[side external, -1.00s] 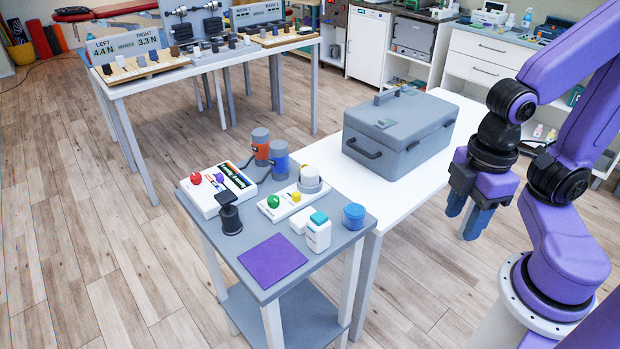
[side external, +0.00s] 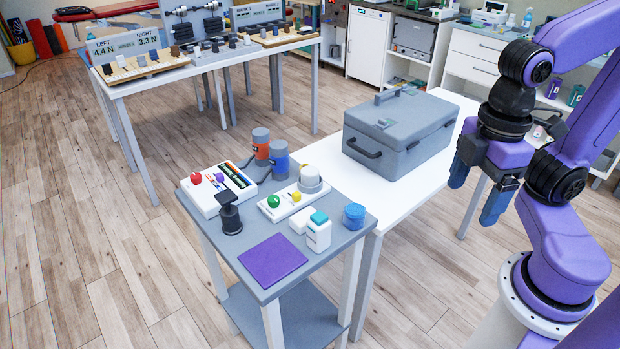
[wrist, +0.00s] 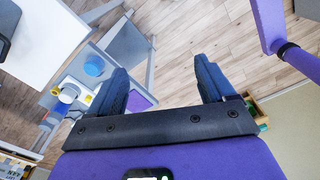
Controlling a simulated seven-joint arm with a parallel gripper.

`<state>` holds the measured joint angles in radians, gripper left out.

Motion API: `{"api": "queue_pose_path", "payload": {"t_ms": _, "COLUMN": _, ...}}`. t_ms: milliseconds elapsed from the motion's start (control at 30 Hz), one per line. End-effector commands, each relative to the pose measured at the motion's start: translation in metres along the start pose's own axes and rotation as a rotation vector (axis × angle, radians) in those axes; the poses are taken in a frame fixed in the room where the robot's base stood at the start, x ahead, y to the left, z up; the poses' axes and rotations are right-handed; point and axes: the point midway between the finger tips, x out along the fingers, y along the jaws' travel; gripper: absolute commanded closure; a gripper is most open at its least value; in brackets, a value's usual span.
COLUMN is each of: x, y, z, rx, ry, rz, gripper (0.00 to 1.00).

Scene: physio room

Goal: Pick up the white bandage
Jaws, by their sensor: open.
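A white round roll (side external: 309,177), apparently the white bandage, sits on a grey base at the back right of the small grey side table (side external: 211,239). In the wrist view the pale roll (wrist: 68,94) shows at the left. My gripper (side external: 472,206) is open and empty, well to the right of the side table, beyond the white table.
A purple mat (side external: 272,259) lies in front. A large grey case (side external: 400,130) stands on the white table.

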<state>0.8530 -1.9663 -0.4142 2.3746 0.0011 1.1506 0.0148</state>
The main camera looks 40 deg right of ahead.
Motion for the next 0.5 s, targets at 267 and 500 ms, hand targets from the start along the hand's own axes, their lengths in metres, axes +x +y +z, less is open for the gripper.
{"api": "queue_pose_path", "payload": {"t_ms": 267, "x": 0.009, "y": -0.018, "z": -0.037, "rx": 0.026, "ry": 0.135, "rz": -0.103, "gripper": 0.17}}
{"api": "queue_pose_path", "payload": {"t_ms": 500, "x": 0.014, "y": -0.03, "z": -0.079, "rx": 0.085, "ry": 0.295, "rz": -0.19, "gripper": 0.17}}
